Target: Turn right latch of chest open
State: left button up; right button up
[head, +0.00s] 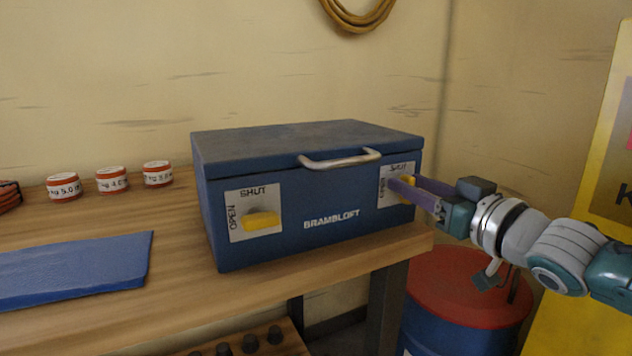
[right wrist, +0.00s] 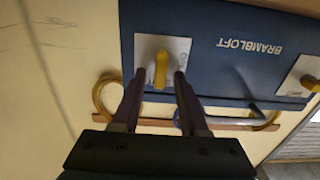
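The blue chest (head: 300,180) stands on a wooden workbench with its lid down. Its right latch (head: 411,181) is a yellow handle on a white plate marked SHUT at the top and OPEN at the left. In the right wrist view, which is upside down, the right latch (right wrist: 161,69) stands upright in the picture. My right gripper (head: 405,187) is open at this latch. Its two fingers (right wrist: 159,74) are on either side of the handle with gaps showing. They partly hide the latch in the head view. The left latch (head: 262,220) lies level. My left gripper is out of view.
A metal handle (head: 340,160) sticks out from the lid's front edge. A blue folder-like sheet (head: 75,270) and several small labelled tins (head: 112,180) are on the bench (head: 180,295) at left. A red-topped drum (head: 465,290) stands below my right arm.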

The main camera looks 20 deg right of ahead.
grip_shut()
dwell(0.3)
jog(key=shift+n, duration=0.4)
jog(key=shift+a+f+n+b, duration=0.2)
jog(key=shift+n+b, duration=0.15)
jog(key=shift+n, duration=2.5)
jog(key=shift+a+f+n+b, duration=0.15)
jog(key=shift+n+b, duration=0.25)
jog(key=shift+n, duration=2.5)
jog(key=shift+a+f+n+b, duration=0.2)
jog(key=shift+n+b, duration=0.15)
jog(key=shift+n, duration=2.5)
